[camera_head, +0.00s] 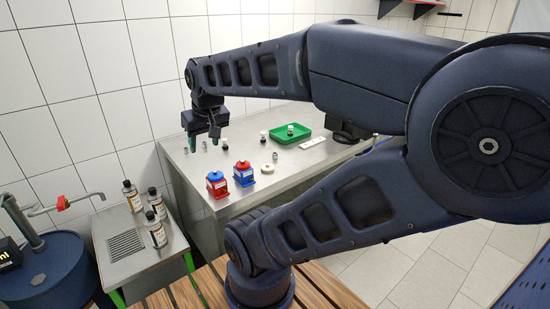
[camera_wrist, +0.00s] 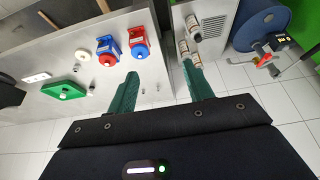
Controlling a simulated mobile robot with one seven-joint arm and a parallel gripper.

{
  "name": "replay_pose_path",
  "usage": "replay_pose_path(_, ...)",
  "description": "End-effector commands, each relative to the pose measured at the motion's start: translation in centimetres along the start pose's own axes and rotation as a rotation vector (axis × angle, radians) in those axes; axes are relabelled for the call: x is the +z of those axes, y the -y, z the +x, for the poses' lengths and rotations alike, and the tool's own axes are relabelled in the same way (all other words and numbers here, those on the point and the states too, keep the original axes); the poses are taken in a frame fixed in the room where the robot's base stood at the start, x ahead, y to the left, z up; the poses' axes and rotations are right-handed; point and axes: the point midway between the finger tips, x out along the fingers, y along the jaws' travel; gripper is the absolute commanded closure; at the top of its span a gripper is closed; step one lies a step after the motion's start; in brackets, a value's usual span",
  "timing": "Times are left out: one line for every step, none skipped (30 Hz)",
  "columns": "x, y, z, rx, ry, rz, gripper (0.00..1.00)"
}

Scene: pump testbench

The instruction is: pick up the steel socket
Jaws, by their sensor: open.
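A small grey metal cylinder, which looks like the steel socket (camera_head: 292,146), stands on the steel bench top in front of the green tray, in the head view. In the wrist view a small grey piece (camera_wrist: 78,67) between the white disc and the tray may be the same one; it is too small to be sure. My gripper (camera_head: 203,143) is over the far left part of the bench, well left of the cylinder. In the wrist view my gripper (camera_wrist: 160,70) has its two green fingers spread apart, with nothing held between them.
A red-and-blue pump unit (camera_head: 217,184) and a blue-and-red one (camera_head: 244,174) stand near the bench's front edge. A white disc (camera_head: 267,168), a white plate (camera_head: 312,143) and the green tray (camera_head: 276,136) are farther right. Bottles (camera_head: 157,231) stand on a lower side table.

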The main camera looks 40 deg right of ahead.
Motion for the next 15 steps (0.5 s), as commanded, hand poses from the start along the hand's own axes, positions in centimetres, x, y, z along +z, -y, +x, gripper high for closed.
replay_pose_path(0.0, 0.0, 0.0, 0.0, 0.0, 0.0, 0.49)
replay_pose_path(0.0, 0.0, 0.0, -0.001, 0.001, 0.002, 0.49)
replay_pose_path(0.0, 0.0, 0.1, -0.003, 0.004, 0.008, 0.49)
replay_pose_path(-0.1, 0.0, 0.2, -0.007, 0.009, 0.017, 0.49)
replay_pose_path(-0.1, 0.0, 0.4, -0.013, 0.015, 0.03, 0.49)
replay_pose_path(-0.2, 0.0, 0.7, -0.023, 0.028, 0.053, 0.49)
replay_pose_path(-0.4, 0.0, 1.0, -0.033, 0.04, 0.078, 0.49)
replay_pose_path(-0.5, 0.0, 1.4, -0.045, 0.054, 0.106, 0.49)
replay_pose_path(-0.7, 0.0, 1.9, -0.064, 0.075, 0.151, 0.49)
replay_pose_path(-0.9, 0.0, 2.4, -0.081, 0.091, 0.188, 0.49)
replay_pose_path(-1.1, 0.0, 2.9, -0.098, 0.109, 0.229, 0.49)
replay_pose_path(-1.4, -0.1, 3.5, -0.123, 0.132, 0.287, 0.49)
replay_pose_path(-1.7, -0.1, 3.9, -0.141, 0.148, 0.331, 0.49)
replay_pose_path(-1.9, -0.2, 4.4, -0.159, 0.164, 0.375, 0.49)
replay_pose_path(-2.3, -0.3, 5.0, -0.185, 0.185, 0.435, 0.49)
